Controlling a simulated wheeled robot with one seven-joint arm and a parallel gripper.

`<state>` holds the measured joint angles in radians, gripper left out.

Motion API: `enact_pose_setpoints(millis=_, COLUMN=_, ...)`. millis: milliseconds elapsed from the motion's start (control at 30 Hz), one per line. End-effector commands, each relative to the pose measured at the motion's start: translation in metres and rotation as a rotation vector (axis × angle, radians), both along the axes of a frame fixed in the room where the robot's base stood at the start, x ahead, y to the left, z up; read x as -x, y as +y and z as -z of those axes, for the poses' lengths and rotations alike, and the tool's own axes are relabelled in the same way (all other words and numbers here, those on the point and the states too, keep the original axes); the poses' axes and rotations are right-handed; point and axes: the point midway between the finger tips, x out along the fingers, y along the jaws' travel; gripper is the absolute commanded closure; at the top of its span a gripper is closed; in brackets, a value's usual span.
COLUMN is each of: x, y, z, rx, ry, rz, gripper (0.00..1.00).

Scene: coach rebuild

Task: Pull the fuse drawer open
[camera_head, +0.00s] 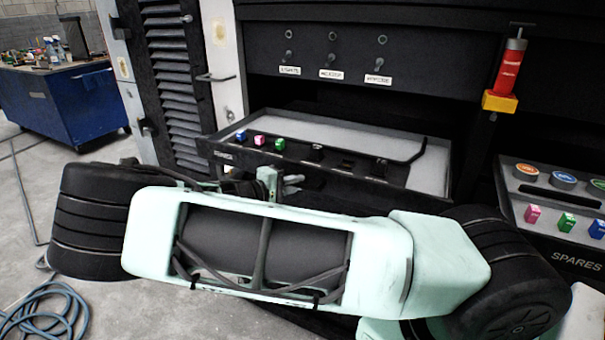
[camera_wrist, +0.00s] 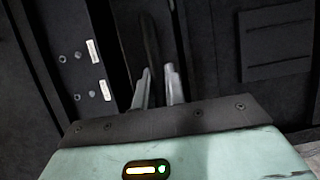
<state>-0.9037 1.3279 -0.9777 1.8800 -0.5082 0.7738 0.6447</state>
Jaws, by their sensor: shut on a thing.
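The fuse drawer (camera_head: 213,150) stands out from the dark cabinet, open, in the head view. Its pale inside shows, with a blue, a pink and a green fuse (camera_head: 279,144) and several dark slots along its front. My gripper (camera_head: 290,183) is low in front of the drawer front, partly hidden behind my own arm. In the wrist view my gripper (camera_wrist: 160,82) has its two grey fingers close together, shut on a dark bar, the drawer handle (camera_wrist: 150,38). The exact contact is dark and hard to see.
A spares tray (camera_head: 553,250) with round discs and coloured fuses stands at the right. A red tube (camera_head: 508,72) sits in a yellow holder above it. Labelled switches (camera_head: 331,73) line the panel behind. A louvred door is at the left. A blue cart (camera_head: 75,105) and blue hose (camera_head: 45,315) are farther left.

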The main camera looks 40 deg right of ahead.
Motion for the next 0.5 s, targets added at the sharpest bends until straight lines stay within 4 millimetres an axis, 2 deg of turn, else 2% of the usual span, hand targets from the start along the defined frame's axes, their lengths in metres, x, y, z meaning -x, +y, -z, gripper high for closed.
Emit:
enact_pose_setpoints(millis=200, x=0.0037, y=0.0123, z=0.0000, rx=-0.001, ry=-0.001, rz=-0.003, gripper=1.00)
enact_pose_setpoints(millis=500, x=0.0039, y=0.0134, z=0.0002, rx=-0.001, ry=-0.002, rz=-0.003, gripper=1.00)
